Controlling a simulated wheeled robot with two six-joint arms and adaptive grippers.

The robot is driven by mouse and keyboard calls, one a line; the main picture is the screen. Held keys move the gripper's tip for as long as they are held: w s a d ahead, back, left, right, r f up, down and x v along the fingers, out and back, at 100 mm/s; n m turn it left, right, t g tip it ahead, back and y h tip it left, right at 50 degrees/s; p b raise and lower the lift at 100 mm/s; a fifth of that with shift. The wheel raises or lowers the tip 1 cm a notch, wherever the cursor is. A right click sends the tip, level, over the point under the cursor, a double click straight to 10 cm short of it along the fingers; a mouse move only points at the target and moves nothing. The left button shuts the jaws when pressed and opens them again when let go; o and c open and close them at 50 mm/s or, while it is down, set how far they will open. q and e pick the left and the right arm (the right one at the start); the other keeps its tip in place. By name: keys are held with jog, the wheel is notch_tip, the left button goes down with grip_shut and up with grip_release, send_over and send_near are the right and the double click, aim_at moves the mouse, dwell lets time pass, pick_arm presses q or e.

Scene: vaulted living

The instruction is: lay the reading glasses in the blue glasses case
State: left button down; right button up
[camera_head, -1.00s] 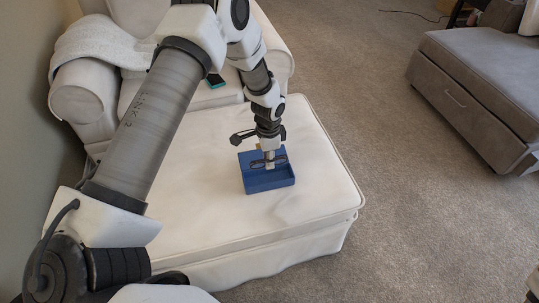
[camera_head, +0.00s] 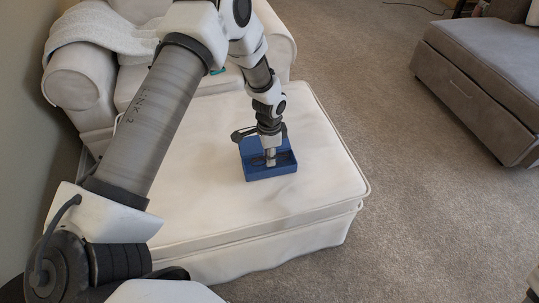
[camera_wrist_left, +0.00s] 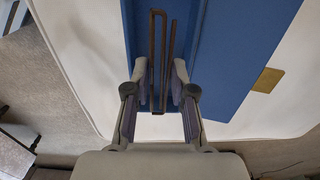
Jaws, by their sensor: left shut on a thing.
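The blue glasses case (camera_head: 274,175) sits open on the white ottoman, and its blue surface with a brass-coloured tab fills the upper part of the left wrist view (camera_wrist_left: 245,45). My left gripper (camera_head: 270,161) points straight down into the case. In the left wrist view my left gripper (camera_wrist_left: 162,92) is shut on the dark brown, folded reading glasses (camera_wrist_left: 153,50), which stand between its fingers over the blue case. I cannot tell whether the glasses touch the case floor.
The white ottoman (camera_head: 215,205) has clear room around the case. A white armchair (camera_head: 75,85) with a light throw (camera_head: 95,25) stands behind it. A small teal thing (camera_head: 217,71) shows partly behind my arm. A grey seat (camera_head: 480,80) stands at the right on carpet.

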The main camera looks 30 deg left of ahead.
pick_arm(q)
jog(key=c, duration=0.9)
grip_release()
notch_tip(320, 180, up, 12)
